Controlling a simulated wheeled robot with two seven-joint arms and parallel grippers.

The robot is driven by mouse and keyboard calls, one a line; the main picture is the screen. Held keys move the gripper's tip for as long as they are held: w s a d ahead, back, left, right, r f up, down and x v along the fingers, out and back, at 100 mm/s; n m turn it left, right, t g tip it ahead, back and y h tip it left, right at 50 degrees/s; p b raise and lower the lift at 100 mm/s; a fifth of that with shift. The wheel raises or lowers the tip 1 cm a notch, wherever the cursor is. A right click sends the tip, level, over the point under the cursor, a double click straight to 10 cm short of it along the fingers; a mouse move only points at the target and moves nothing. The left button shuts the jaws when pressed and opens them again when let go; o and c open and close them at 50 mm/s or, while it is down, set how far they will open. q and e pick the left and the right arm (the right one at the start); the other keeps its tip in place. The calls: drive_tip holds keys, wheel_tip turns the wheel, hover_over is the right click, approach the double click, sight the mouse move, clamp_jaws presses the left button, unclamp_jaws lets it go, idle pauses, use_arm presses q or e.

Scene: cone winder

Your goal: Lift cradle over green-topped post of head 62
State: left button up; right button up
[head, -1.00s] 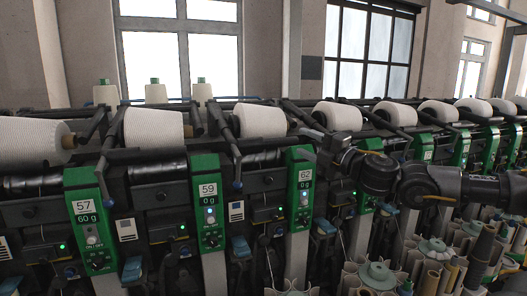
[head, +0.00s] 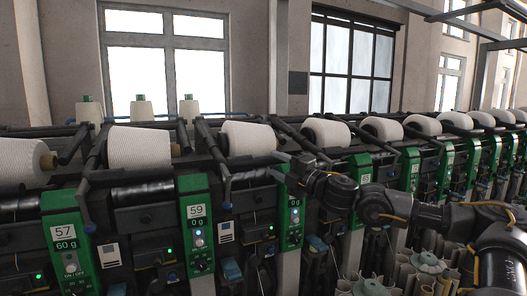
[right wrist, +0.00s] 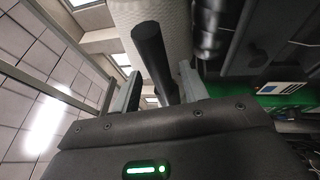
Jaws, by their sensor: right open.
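Head 62's green panel (head: 291,218) stands right of centre in the head view; its number is hidden behind my right gripper (head: 284,162). The white yarn package (head: 248,138) is up and to the left of that panel. In the right wrist view, my right gripper (right wrist: 160,88) is open, with one finger on each side of a dark round bar, seemingly the cradle handle (right wrist: 150,48). I cannot tell whether the fingers touch it. A white package (right wrist: 190,22) is behind the bar. Green-topped posts (head: 188,105) show behind the machine; I cannot tell which belongs to head 62.
Head 59's panel (head: 197,225) and its lowered cradle arm (head: 227,190) stand to the left, with head 57's panel (head: 67,240) further left. More heads and packages (head: 383,128) run off to the right. Open air lies above the packages.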

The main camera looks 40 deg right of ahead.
sight(264, 158)
drive_tip(key=p+x, duration=0.1)
drive_tip(key=x, duration=0.1)
drive_tip(key=p+x, duration=0.1)
drive_tip(key=x, duration=0.1)
drive_tip(key=shift+r+p, duration=0.3)
drive_tip(key=shift+w+a+f+p, duration=0.1)
drive_tip(key=shift+w+p, duration=0.2)
drive_tip(key=shift+w, duration=0.45)
clamp_jaws()
